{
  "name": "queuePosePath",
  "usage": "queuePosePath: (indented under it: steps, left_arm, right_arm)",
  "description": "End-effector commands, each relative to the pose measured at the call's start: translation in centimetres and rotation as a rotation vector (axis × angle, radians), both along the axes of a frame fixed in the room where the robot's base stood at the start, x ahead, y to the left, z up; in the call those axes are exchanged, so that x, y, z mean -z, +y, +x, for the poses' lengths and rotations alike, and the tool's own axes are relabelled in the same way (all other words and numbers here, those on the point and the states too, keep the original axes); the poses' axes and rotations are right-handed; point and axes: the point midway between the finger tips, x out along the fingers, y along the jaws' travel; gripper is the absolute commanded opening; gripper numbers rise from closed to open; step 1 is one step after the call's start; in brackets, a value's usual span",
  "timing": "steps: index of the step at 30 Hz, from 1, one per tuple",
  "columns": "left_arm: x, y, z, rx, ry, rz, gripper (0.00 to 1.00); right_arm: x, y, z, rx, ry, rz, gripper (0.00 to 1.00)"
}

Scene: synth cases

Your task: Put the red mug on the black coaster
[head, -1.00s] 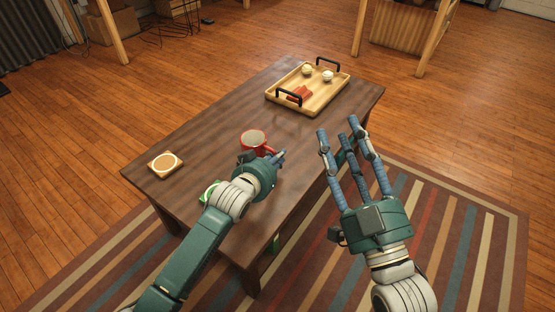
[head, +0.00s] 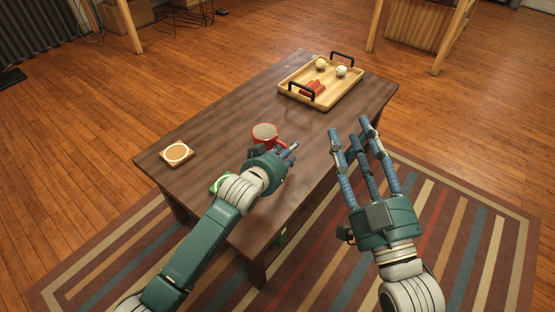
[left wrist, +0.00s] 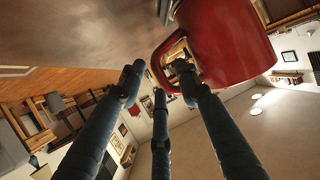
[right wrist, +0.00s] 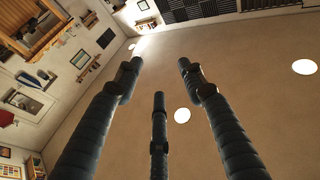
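The red mug (head: 264,134) stands upright on the dark wooden table, light inside. In the left wrist view the mug (left wrist: 228,45) is very close, its handle facing the fingers. My left gripper (head: 290,152) is beside the mug on its near side; in its wrist view the fingers (left wrist: 157,72) are spread, one overlapping the handle. I cannot tell if it touches. I see no black coaster; a square wooden coaster with a pale round centre (head: 177,152) lies at the left.
A green-and-white thing (head: 217,184) is partly hidden behind my left arm. A wooden tray (head: 334,97) with black handles, two small round things and a red thing stands at the table's far end. The tabletop (head: 222,129) between coaster and mug is clear.

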Motion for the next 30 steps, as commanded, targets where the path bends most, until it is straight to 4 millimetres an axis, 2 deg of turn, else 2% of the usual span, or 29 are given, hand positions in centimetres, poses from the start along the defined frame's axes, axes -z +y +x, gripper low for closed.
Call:
queuePosePath:
  steps: [7, 13, 21, 25, 30]
  left_arm:
    - [-1.2, 1.1, -2.3, 0.000, 0.001, 0.002, 0.33]
    - [-2.1, 2.1, -4.3, -0.001, 0.001, 0.001, 0.33]
    - [-3.5, 3.3, -7.1, 0.000, 0.001, 0.000, 0.33]
    - [-3.9, 3.8, -8.2, 0.000, 0.001, 0.000, 0.33]
    - [-4.3, 4.3, -9.2, 0.000, 0.001, 0.000, 0.33]
  right_arm:
    - [5.3, -0.6, 0.6, 0.015, 0.240, -0.064, 0.40]
    - [10.2, -1.4, -0.1, 0.028, 0.450, -0.117, 0.40]
    - [16.1, -2.8, -2.7, 0.045, 0.719, -0.182, 0.40]
    - [18.2, -3.5, -4.3, 0.051, 0.825, -0.207, 0.40]
    - [19.9, -4.1, -5.7, 0.056, 0.911, -0.226, 0.40]
